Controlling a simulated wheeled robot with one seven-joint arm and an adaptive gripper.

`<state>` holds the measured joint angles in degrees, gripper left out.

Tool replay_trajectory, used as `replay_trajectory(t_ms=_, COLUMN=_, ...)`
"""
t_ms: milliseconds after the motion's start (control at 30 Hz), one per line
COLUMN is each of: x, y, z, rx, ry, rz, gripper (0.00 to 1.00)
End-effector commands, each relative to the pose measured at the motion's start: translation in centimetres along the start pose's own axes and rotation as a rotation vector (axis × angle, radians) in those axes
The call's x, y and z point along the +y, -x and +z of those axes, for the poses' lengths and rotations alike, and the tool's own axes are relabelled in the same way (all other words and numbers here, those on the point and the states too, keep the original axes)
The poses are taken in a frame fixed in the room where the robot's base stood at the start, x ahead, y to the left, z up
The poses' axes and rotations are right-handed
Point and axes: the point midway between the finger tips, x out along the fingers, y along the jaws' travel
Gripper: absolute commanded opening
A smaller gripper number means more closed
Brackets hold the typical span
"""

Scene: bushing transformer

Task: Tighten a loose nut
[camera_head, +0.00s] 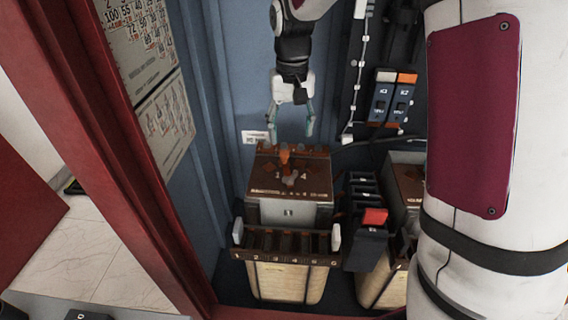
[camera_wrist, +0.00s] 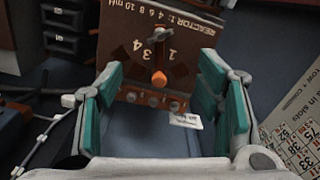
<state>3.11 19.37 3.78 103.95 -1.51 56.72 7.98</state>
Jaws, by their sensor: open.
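A brown-topped reactor box (camera_head: 262,184) stands below my gripper. Its brown panel (camera_wrist: 190,20) fills the top of the wrist view, with printed numbers. An orange pointer (camera_wrist: 158,78) sits at the panel's edge and also shows in the head view (camera_head: 285,156). A row of small round fasteners (camera_wrist: 153,101) runs along that edge; I cannot tell which nut is loose. My gripper (camera_head: 291,137) points down above the box's back edge, open and empty, with teal fingers apart. In the wrist view, the open fingers (camera_wrist: 161,75) flank the pointer without visibly touching anything.
A blue cabinet wall (camera_head: 234,80) stands behind, with a red frame (camera_head: 150,190) at the left. Switch modules (camera_head: 391,98) and a white cable (camera_head: 356,75) are to the right. A numbered terminal strip (camera_head: 288,243) lies in front, beside a black block with a red part (camera_head: 375,217).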

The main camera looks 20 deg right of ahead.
Motion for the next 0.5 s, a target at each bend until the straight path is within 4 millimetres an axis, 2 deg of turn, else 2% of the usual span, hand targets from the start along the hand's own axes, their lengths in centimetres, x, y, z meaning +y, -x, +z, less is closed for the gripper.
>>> replay_trajectory(t_ms=167, x=0.0, y=-2.1, z=0.1, rx=-0.004, ry=0.0, rz=0.001, gripper=0.6)
replay_trajectory(t_ms=500, x=0.0, y=-8.8, z=0.2, rx=-0.005, ry=-0.001, rz=0.0, gripper=0.6)
